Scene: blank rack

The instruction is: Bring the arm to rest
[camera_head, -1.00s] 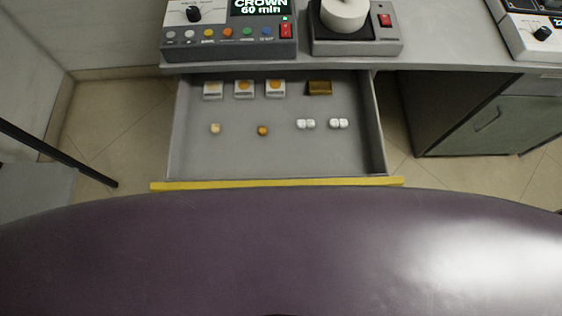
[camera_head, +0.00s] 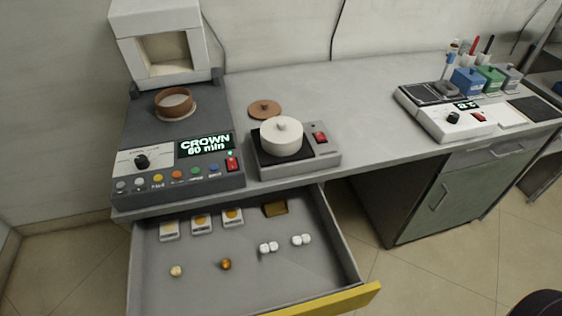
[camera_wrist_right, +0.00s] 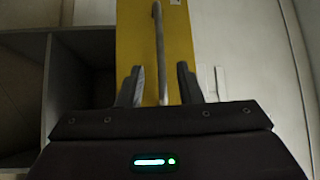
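My right gripper (camera_wrist_right: 159,78) shows only in the right wrist view, with its two fingers apart. Beyond it is a yellow panel (camera_wrist_right: 133,35) with a grey bar handle (camera_wrist_right: 159,40) that lines up between the fingers. I cannot tell how far the handle is from the fingertips, and no contact shows. In the head view the drawer (camera_head: 190,285) with a yellow front (camera_head: 335,300) stands open. My left gripper is not in view, and neither arm shows clearly in the head view.
The bench (camera_head: 330,85) above carries a furnace (camera_head: 160,45) with a CROWN panel (camera_head: 205,146), a white pot (camera_head: 281,138) on a heater, a brown lid (camera_head: 264,109) and a white device (camera_head: 447,122). A cabinet (camera_head: 445,190) stands right.

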